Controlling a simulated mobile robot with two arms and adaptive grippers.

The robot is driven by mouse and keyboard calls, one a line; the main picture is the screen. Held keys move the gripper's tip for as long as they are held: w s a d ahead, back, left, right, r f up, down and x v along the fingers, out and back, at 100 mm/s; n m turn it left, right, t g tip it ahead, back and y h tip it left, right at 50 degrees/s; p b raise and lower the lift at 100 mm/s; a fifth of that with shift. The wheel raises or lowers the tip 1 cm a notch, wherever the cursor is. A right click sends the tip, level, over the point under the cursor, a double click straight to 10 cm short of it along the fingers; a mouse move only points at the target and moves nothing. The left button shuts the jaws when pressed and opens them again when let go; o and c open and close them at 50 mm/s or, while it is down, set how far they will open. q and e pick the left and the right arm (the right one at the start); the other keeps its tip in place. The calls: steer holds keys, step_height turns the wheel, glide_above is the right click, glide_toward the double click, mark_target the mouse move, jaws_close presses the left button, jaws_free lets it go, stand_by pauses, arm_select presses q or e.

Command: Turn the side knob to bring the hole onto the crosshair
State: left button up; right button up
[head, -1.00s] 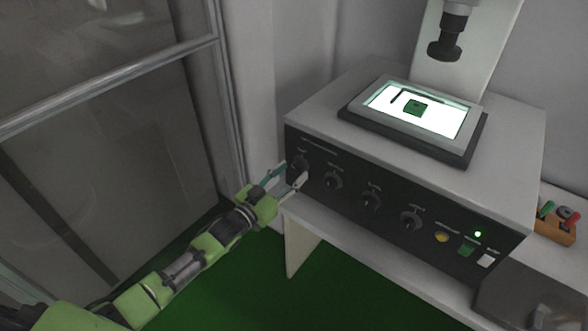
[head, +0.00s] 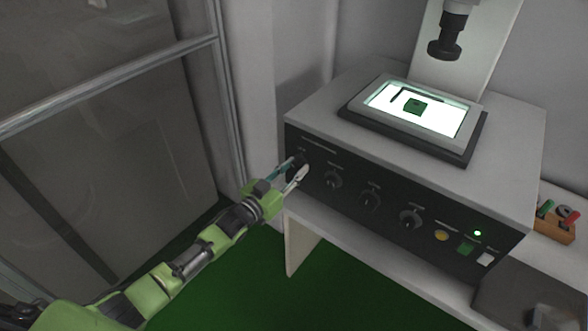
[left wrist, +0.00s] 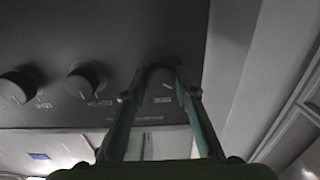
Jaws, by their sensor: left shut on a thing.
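The leftmost dark knob (head: 299,160) sits on the black front panel of a grey machine. My left gripper (head: 294,171) is shut on this knob, one finger on each side. In the left wrist view the knob (left wrist: 160,72) lies between the two fingertips (left wrist: 155,84). A small green block (head: 414,107) with a dark hole (head: 416,101) lies on the bright lit stage (head: 470,122) on top. A dark lens barrel (head: 445,48) hangs above and behind it. I cannot make out a crosshair. My right gripper is not in view.
More knobs, such as the second one (head: 332,180), run along the panel to the right. Past them are a yellow button (head: 441,236), a green button (head: 466,249) and a lit green lamp (head: 477,233). An orange holder (head: 553,228) stands at far right.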

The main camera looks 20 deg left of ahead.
arm_select(q)
steer(key=shift+m, duration=0.3)
steer(key=m+b, duration=0.1)
steer(key=m, duration=0.3)
steer(key=shift+f+m, duration=0.1)
steer(key=shift+m, duration=0.3)
steer(key=shift+m+b, duration=0.65)
steer(key=shift+m, duration=1.65)
steer(key=o, duration=1.1)
